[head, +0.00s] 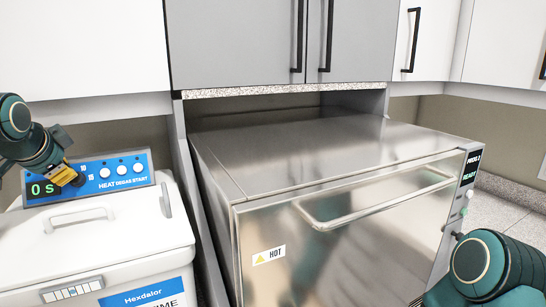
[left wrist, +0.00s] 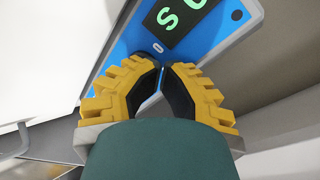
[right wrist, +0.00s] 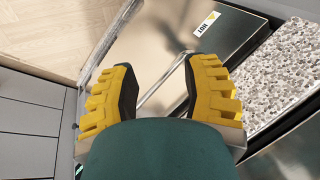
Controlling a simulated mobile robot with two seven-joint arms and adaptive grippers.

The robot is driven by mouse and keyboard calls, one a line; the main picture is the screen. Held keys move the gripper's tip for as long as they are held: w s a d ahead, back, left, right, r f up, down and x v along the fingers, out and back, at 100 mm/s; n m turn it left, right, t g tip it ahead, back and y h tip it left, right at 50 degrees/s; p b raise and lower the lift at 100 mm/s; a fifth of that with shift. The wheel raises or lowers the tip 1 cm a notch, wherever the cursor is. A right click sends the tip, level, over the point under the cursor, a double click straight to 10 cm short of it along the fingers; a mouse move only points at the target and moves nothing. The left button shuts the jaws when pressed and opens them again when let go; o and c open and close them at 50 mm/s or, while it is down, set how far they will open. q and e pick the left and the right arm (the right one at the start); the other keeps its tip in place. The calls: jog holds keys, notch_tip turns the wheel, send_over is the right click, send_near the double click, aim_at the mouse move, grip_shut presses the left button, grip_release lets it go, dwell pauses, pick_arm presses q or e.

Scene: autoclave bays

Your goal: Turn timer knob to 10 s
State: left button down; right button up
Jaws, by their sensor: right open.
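The white bath at left has a blue control panel (head: 125,172) with a green "0 S" display (head: 42,188) and several white round buttons. My left gripper (head: 75,180) is at the panel, just right of the display and in front of it. In the left wrist view its yellow fingers (left wrist: 162,68) have their dark tips nearly together against the blue face, below the display (left wrist: 172,18). I cannot make out the timer knob; the fingertips may hide it. My right gripper (right wrist: 158,85) is open and empty in the right wrist view.
A steel autoclave (head: 320,170) with a front bar handle (head: 375,205) and a "HOT" label (head: 269,255) stands in the middle. The bath's white lid (head: 95,235) lies below the panel. Grey cupboards (head: 235,40) hang above. A speckled counter (right wrist: 300,80) shows in the right wrist view.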

pick_arm(q)
jog(key=shift+w+d+r+p, duration=0.25)
jog(key=shift+w+d+p, duration=0.2)
jog(key=shift+w+p, duration=0.1)
jog(key=shift+d, duration=0.2)
jog(key=shift+w+r+p, duration=0.1)
jog(key=shift+p, duration=0.2)
jog(key=shift+w+a+r+p, duration=0.15)
jog(key=shift+a+r+p, duration=0.1)
jog(key=shift+p, duration=0.1)
jog(key=shift+s+d+r, duration=0.25)
jog(key=shift+s, duration=0.05)
jog(key=v, duration=0.5)
jog(key=shift+s+d+f, duration=0.2)
jog(key=shift+d+f, duration=0.2)
